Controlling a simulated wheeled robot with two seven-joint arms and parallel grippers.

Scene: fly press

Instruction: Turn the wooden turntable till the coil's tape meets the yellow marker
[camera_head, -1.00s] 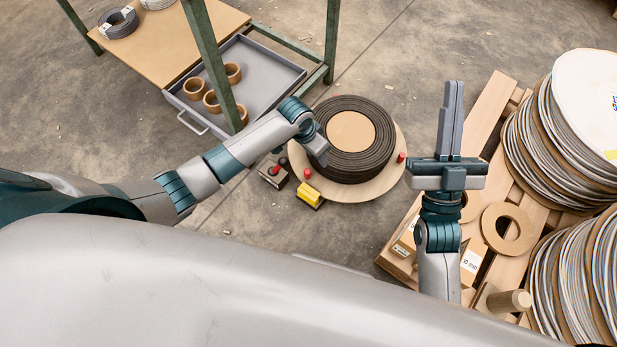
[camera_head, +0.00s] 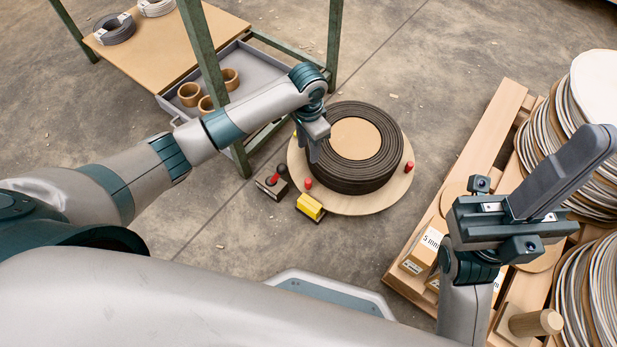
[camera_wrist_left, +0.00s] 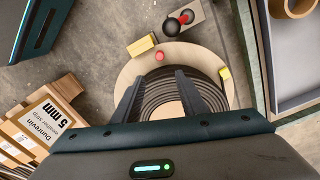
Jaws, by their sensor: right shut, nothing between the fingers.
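The round wooden turntable (camera_head: 372,204) stands on the floor and carries a dark ribbed coil (camera_head: 350,179) with a tan core. Small red pegs (camera_head: 409,166) stand on its rim. The yellow marker (camera_head: 310,207) is a block at the near left edge, also in the left wrist view (camera_wrist_left: 141,45). My left gripper (camera_head: 312,153) is at the coil's left side, fingers apart (camera_wrist_left: 158,82). My right gripper (camera_head: 603,140) is shut, away over the pallet.
A dark block with a red knob (camera_head: 272,185) sits left of the marker. A green-legged table (camera_head: 160,45) with a grey tray (camera_head: 250,80) stands back left. A pallet (camera_head: 485,125) with boxes and stacked coils fills the right.

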